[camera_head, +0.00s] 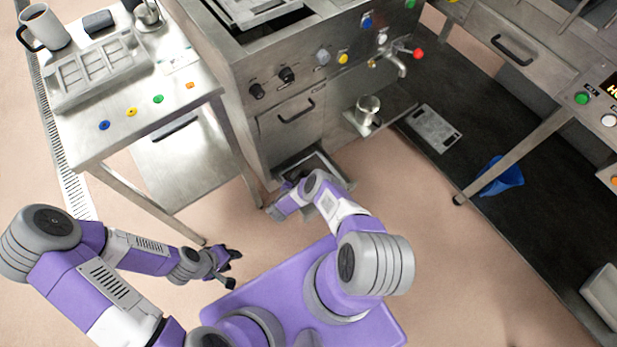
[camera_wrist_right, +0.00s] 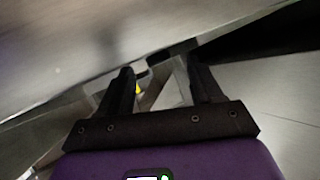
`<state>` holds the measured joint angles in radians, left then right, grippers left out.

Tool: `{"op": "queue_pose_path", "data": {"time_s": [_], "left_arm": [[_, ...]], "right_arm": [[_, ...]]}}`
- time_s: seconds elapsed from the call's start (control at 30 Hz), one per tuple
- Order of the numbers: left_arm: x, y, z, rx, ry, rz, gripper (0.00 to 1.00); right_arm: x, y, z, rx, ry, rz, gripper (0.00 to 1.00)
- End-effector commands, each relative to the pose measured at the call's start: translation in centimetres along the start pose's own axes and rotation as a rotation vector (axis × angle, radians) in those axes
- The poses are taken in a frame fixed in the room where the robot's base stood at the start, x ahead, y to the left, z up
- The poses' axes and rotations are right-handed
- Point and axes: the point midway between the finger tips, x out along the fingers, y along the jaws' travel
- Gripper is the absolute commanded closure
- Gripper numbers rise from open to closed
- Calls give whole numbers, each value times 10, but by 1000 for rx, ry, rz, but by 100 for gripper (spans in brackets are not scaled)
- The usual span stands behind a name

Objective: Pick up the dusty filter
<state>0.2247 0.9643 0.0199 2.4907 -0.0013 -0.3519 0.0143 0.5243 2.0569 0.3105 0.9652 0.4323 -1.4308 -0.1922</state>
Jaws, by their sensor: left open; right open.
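A low open bay (camera_head: 345,180) at the foot of the steel machine has a grey-rimmed opening. I cannot clearly make out the dusty filter; the bay is partly hidden by my right arm. My right gripper (camera_wrist_right: 162,88) is open in the right wrist view, its dark fingers apart beside a metal surface. A pale grey frame-like part (camera_wrist_right: 172,92) and a small yellow spot show between or beyond the fingers; I cannot tell whether they belong to the filter. My left gripper (camera_head: 231,268) is open and empty above the floor, left of my base.
A grey slotted plate (camera_head: 437,128) lies on the dark mat (camera_head: 500,235) at the right. A metal mug (camera_head: 368,109) stands under the tap. A blue object (camera_head: 502,176) lies on the mat. A steel table (camera_head: 120,125) stands left. Open floor lies in front.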

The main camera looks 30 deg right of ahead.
Motion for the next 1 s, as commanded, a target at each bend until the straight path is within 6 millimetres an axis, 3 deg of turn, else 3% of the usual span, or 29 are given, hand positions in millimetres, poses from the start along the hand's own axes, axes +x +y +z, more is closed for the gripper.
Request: {"op": "queue_pose_path", "data": {"time_s": [0.2, 0.47, 0.9, 1.0], "left_arm": [[18, -7, -1, 0, 0, 0, 57], [18, -7, -1, 0, 0, 0, 57], [18, -7, -1, 0, 0, 0, 57], [18, -7, -1, 0, 0, 0, 57]], "right_arm": [[36, 5, 0, 2, 3, 3, 35], [40, 3, -3, 0, 2, 0, 35], [40, 3, -3, 0, 1, 0, 99], [40, 3, -3, 0, 2, -1, 100]]}}
